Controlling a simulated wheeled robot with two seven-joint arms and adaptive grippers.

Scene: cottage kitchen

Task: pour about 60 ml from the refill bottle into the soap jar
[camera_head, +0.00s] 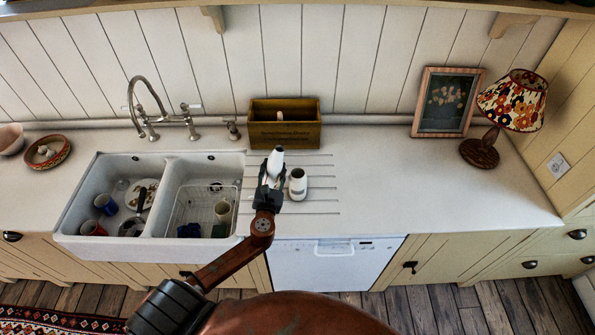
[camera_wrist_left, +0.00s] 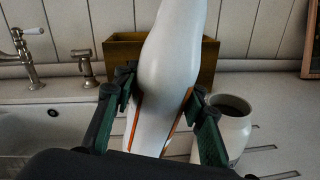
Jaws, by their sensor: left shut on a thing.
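The white refill bottle (camera_head: 275,162) is in my left gripper (camera_head: 269,187), above the grooved drainboard part of the counter. In the left wrist view the bottle (camera_wrist_left: 168,75) fills the middle, close to upright, with the fingers of my left gripper (camera_wrist_left: 157,108) shut on both its sides. The white soap jar (camera_head: 298,183) stands upright on the drainboard just right of the gripper. It also shows in the left wrist view (camera_wrist_left: 228,130) with a dark open mouth. Bottle and jar look apart. The levels inside them cannot be seen. My right gripper is not in view.
A wooden box (camera_head: 285,133) stands behind the jar against the wall. The double sink (camera_head: 160,168) with dishes and a rack lies left, with a tap (camera_head: 150,113) behind it. A picture frame (camera_head: 445,102) and lamp (camera_head: 510,105) stand at right. The counter between is clear.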

